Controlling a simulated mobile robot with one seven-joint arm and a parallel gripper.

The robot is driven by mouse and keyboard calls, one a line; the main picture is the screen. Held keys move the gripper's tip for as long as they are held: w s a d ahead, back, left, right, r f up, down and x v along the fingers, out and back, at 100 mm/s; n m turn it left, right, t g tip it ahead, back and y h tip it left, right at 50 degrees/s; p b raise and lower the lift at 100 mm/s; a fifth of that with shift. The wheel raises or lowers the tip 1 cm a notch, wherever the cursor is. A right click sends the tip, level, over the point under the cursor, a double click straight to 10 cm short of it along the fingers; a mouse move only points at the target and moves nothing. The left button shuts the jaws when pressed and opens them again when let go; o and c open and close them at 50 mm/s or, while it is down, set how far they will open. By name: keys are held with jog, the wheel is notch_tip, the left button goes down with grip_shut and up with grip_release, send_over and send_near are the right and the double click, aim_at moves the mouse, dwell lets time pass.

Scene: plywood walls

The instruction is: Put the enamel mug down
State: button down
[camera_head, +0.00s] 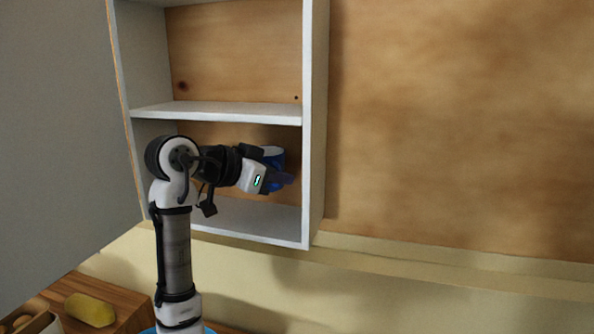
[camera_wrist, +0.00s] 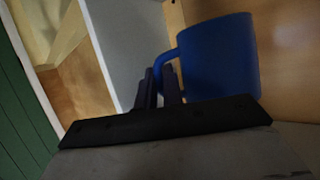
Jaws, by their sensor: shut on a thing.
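The enamel mug (camera_wrist: 222,58) is blue. In the wrist view its handle side faces my gripper (camera_wrist: 160,88), whose fingers are shut on the handle. In the head view the mug (camera_head: 274,155) shows in part behind my gripper (camera_head: 284,181), inside the lower compartment of a white wall cabinet (camera_head: 315,120). The mug looks close to upright in the head view. Its base is hidden there by my gripper, so I cannot tell whether it touches the cabinet floor (camera_head: 255,217).
A white shelf (camera_head: 220,112) lies just above my arm. The cabinet's side walls stand close on both sides. A large grey panel (camera_head: 55,130) is at the left. Below, a yellow item (camera_head: 90,309) lies on a wooden surface (camera_head: 120,290). The upper compartment's visible part is empty.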

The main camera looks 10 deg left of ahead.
jog(key=shift+w+d, duration=0.1)
jog(key=shift+f, duration=0.8)
jog(key=shift+f+b, duration=1.5)
jog(key=shift+f, duration=1.05)
jog(key=shift+f+b, duration=0.4)
jog(key=shift+f, duration=0.2)
jog(key=c, duration=1.5)
grip_release()
jog(key=shift+o, duration=0.2)
jog(key=b+v, duration=0.3)
jog(key=v, duration=1.1)
jog(key=shift+b, duration=0.35)
